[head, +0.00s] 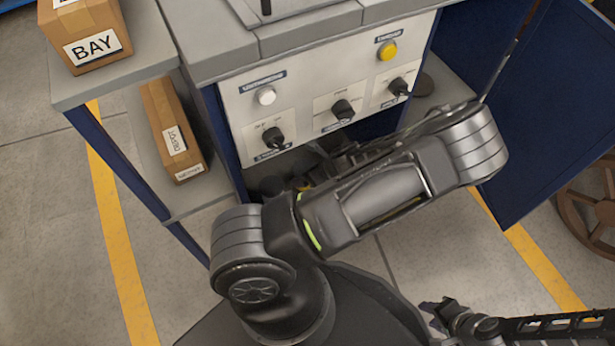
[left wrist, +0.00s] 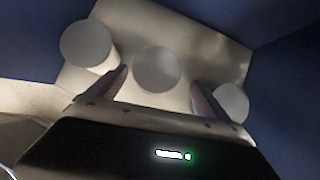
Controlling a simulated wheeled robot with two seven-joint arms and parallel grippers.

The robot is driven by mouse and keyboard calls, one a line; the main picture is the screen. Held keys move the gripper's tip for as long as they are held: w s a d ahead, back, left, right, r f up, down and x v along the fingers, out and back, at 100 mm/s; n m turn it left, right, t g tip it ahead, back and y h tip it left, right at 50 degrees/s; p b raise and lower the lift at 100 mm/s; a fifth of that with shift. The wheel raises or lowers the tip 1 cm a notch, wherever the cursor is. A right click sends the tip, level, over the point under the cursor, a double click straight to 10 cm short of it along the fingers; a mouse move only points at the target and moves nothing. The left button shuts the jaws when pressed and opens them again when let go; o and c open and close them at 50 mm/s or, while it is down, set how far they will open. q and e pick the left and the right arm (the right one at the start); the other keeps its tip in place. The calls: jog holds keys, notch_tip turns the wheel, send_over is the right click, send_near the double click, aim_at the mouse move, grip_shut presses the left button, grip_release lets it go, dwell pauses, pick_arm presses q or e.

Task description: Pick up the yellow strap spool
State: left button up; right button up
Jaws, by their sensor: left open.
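I cannot clearly make out the yellow strap spool. A small yellow patch (head: 304,186) shows in the dark opening under the control panel, mostly behind my left arm, and I cannot tell what it belongs to. In the left wrist view my left gripper (left wrist: 160,92) is open, its two fingers apart. A pale round disc (left wrist: 157,70) shows between and beyond the fingers, with another disc (left wrist: 86,44) to the left and a third (left wrist: 232,102) to the right. Their colour looks greyish. My right gripper (head: 440,311) is low at the right in the head view; its jaws are unclear.
The control panel (head: 310,93) with knobs and buttons hangs above the opening. A blue door (head: 545,110) stands open at the right. A cardboard box (head: 172,130) lies on the left lower shelf, and a BAY box (head: 85,35) stands above. A brown wheel (head: 590,208) is at far right.

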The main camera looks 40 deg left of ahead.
pick_arm(q)
jog(key=shift+x, duration=0.75)
jog(key=b+x, duration=0.3)
jog(key=x, duration=0.1)
jog(key=shift+s+d+f, duration=0.1)
jog(key=shift+d+f, duration=0.05)
jog(key=shift+f, duration=0.1)
jog(key=shift+a+f+b, duration=0.35)
jog(key=shift+f, duration=0.05)
jog(key=shift+r, duration=0.1)
jog(key=c, duration=1.7)
